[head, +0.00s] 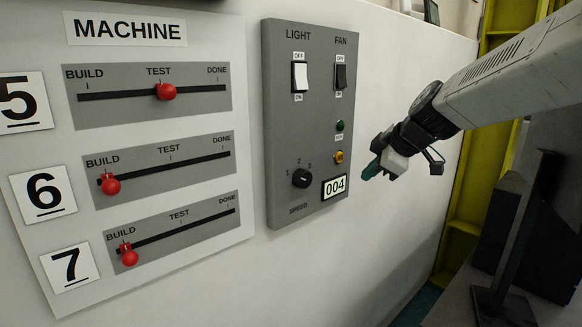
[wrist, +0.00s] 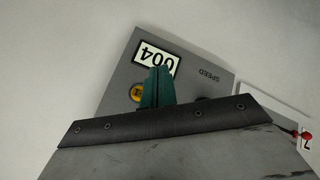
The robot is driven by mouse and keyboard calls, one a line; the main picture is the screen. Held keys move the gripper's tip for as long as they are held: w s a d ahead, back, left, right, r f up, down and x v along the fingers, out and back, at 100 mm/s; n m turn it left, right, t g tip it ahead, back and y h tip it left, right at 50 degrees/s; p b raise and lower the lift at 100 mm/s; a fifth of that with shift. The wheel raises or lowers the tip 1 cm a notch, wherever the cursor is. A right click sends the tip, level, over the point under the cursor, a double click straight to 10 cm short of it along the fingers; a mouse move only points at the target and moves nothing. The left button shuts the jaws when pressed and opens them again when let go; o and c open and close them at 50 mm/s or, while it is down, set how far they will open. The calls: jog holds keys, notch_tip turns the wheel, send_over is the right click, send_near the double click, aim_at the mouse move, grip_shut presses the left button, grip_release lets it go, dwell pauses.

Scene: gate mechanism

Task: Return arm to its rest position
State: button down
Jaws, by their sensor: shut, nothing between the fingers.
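My gripper (head: 371,170) has green fingertips and hangs to the right of the grey control panel (head: 283,215) in the head view. The fingers are shut and empty. In the wrist view my gripper (wrist: 158,84) shows its green fingers together, overlapping the panel's lower part in the picture. The 004 display (wrist: 156,60) and a yellow button (wrist: 136,93) show beside them. I see a gap between the fingers and the panel in the head view. My arm comes in from the upper right.
The panel carries a light switch (head: 299,76), a fan switch (head: 341,77) and a speed knob (head: 301,178). A machine board (head: 210,30) with red sliders is on the left. A yellow frame (head: 468,185) and a dark stand (head: 515,235) are at the right.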

jog(key=s+d+f+m+g+h, duration=0.1)
jog(key=s+m, duration=0.3)
jog(key=s, duration=0.7)
jog(key=s+f+m+g+h, duration=0.1)
jog(key=s+f+m+g, duration=0.2)
jog(key=s, duration=0.9)
jog(key=s+d+f+m+g+h, duration=0.1)
jog(key=s+f+m+g+h, duration=0.1)
jog(key=s+f+m, duration=0.2)
jog(key=s+m, duration=0.3)
jog(key=s, duration=0.5)
jog(key=shift+d+f, duration=0.2)
jog(key=shift+d, duration=0.15)
